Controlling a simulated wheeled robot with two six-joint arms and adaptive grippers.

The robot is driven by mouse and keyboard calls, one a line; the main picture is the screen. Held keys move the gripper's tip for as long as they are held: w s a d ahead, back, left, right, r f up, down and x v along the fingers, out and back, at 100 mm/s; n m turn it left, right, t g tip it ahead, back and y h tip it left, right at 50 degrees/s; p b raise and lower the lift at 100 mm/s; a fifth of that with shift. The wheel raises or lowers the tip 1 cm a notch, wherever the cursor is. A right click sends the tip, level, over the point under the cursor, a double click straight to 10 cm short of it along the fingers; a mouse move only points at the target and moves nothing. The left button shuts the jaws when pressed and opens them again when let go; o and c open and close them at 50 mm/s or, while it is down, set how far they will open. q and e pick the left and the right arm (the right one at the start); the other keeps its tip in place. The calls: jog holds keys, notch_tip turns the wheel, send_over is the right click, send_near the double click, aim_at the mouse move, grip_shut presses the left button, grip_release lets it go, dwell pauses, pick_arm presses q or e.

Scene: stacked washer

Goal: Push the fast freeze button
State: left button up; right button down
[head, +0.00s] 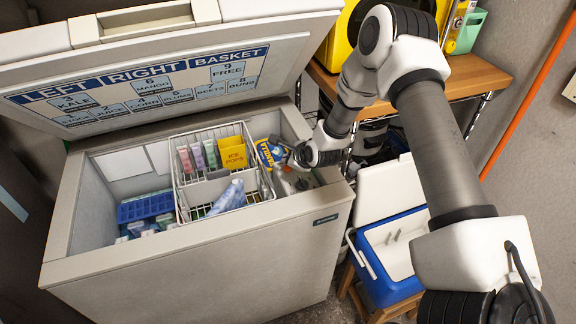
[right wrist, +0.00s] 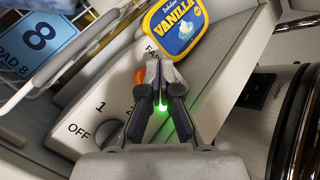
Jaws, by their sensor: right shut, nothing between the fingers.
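The chest freezer (head: 200,255) stands open. Its control panel shows in the right wrist view (right wrist: 75,125), with a dial (right wrist: 106,132), the marks "OFF" and "1", and a partly covered label beginning "FA". My right gripper (right wrist: 160,72) is shut and empty, its fingertips over the panel just below that label. An orange part (right wrist: 140,76) shows beside the left fingertip; I cannot tell whether it is the fast freeze button. A green glow (right wrist: 162,107) shows between the fingers. In the head view the right gripper (head: 287,166) is at the freezer's right end, and the panel is mostly hidden.
A yellow-and-blue vanilla tub (right wrist: 178,25) lies close beyond the fingertips. A wire basket (head: 215,160) with a yellow ice pops box (head: 232,153) hangs in the freezer. The raised lid (head: 150,75) stands behind. A blue-and-white cooler (head: 385,245) stands at right.

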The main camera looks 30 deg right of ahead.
aim_at(289, 168)
jog(key=shift+r, duration=0.35)
notch_tip(289, 168, up, 6)
jog(key=p, duration=0.2)
jog(key=shift+p, duration=0.35)
dwell(1.1)
